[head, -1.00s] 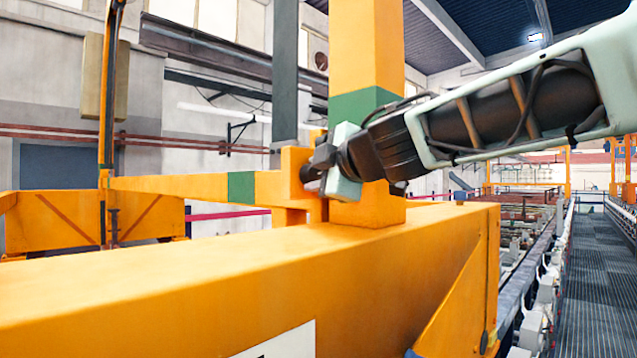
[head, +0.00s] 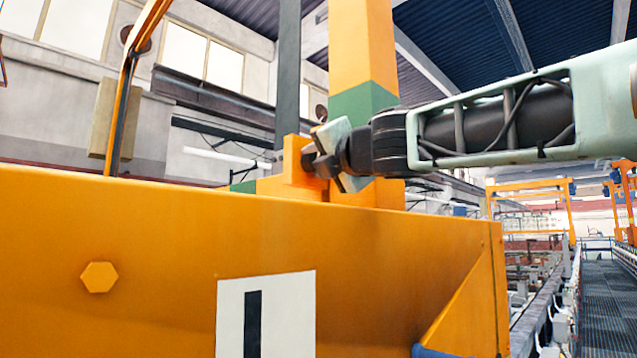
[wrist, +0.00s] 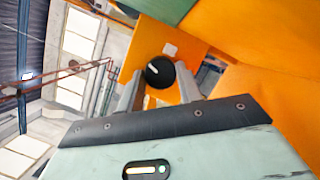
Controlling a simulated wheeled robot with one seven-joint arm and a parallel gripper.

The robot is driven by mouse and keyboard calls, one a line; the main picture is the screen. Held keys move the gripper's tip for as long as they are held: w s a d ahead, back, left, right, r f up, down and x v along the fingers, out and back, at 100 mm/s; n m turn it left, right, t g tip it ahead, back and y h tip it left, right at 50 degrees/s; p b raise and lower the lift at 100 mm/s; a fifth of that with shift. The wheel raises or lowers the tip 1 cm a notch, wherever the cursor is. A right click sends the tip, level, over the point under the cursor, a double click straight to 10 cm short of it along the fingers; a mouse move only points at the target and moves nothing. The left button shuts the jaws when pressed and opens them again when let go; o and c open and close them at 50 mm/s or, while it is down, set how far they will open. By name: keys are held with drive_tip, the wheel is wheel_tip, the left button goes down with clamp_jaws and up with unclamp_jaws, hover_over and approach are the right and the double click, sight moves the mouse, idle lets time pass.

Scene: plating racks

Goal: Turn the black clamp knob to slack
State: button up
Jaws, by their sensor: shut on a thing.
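The black clamp knob (wrist: 159,71) is round with a short white pointer line, on the face of an orange block (wrist: 192,62) in the wrist view. The line points to the upper left there. My gripper (wrist: 160,82) has one grey finger on each side of the knob and is shut on it. In the head view my gripper (head: 314,162) reaches in from the right to the orange block (head: 291,160) beside the post. The knob is mostly hidden there by the fingers.
A wide orange beam (head: 150,240) with a white plate (head: 266,315) fills the lower front. An orange post with a green band (head: 362,103) rises just behind my gripper. A walkway (head: 605,290) runs along the right.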

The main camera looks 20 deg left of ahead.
drive_tip(key=shift+w+f+n+g+y+b, duration=0.1)
drive_tip(key=shift+n+y+b, duration=0.15)
drive_tip(key=shift+n+b, duration=0.45)
drive_tip(key=shift+s+f+n+g+y+b, duration=0.15)
drive_tip(key=shift+n+y+b, duration=0.25)
drive_tip(key=shift+n, duration=0.45)
drive_tip(key=shift+w+f+n+g+y+b, duration=0.1)
drive_tip(key=shift+w+n+y+b, duration=0.05)
drive_tip(key=shift+n+b, duration=0.55)
drive_tip(key=shift+n, duration=0.25)
drive_tip(key=o, duration=0.7)
drive_tip(key=shift+r, duration=0.1)
drive_tip(key=b+v, duration=0.9)
drive_tip(key=v, duration=0.8)
drive_tip(key=shift+d, duration=0.2)
